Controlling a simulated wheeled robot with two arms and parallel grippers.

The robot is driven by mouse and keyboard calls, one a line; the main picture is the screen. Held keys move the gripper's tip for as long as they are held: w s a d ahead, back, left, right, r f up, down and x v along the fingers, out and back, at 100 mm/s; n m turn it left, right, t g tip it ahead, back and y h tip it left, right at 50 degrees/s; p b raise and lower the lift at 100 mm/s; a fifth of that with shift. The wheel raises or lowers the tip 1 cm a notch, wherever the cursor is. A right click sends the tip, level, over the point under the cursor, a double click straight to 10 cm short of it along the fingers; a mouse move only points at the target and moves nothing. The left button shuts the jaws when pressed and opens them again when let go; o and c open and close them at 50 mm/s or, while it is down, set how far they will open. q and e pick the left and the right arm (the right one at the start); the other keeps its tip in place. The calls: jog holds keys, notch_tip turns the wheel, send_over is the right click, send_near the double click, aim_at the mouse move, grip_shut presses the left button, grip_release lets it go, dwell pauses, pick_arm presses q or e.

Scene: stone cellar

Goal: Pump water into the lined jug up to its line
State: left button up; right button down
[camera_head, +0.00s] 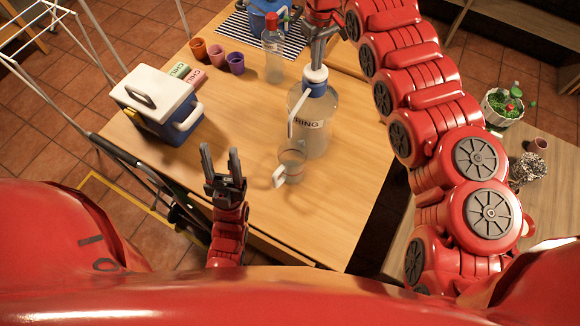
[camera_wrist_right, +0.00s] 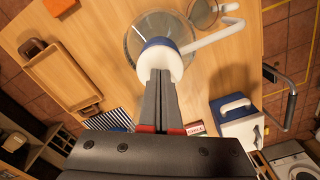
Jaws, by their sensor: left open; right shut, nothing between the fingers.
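The large clear bottle (camera_head: 318,135) stands on the wooden table with a blue-and-white pump head (camera_head: 316,80). Its white spout (camera_head: 294,118) points down towards the jug. The small clear jug (camera_head: 292,162) with a white handle stands just in front of the bottle; its line and water level are too small to tell. My right gripper (camera_head: 318,62) is shut and empty, its fingertips at the top of the pump head, which also shows in the right wrist view (camera_wrist_right: 160,55); contact is unclear. My left gripper (camera_head: 220,151) is open and empty, left of the jug.
Several cups (camera_head: 216,55) and a red-capped bottle (camera_head: 273,58) stand behind. The table's front right is clear. A potted plant (camera_head: 503,105) is at right.

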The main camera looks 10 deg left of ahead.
jog(key=shift+r+p, duration=0.5)
jog(key=shift+r, duration=1.55)
jog(key=shift+f+b, duration=0.15)
jog(key=shift+b, duration=0.2)
jog(key=shift+f+b, duration=1.8)
jog(key=shift+f, duration=0.25)
jog(key=shift+r+p, duration=1.15)
jog(key=shift+r, duration=1.05)
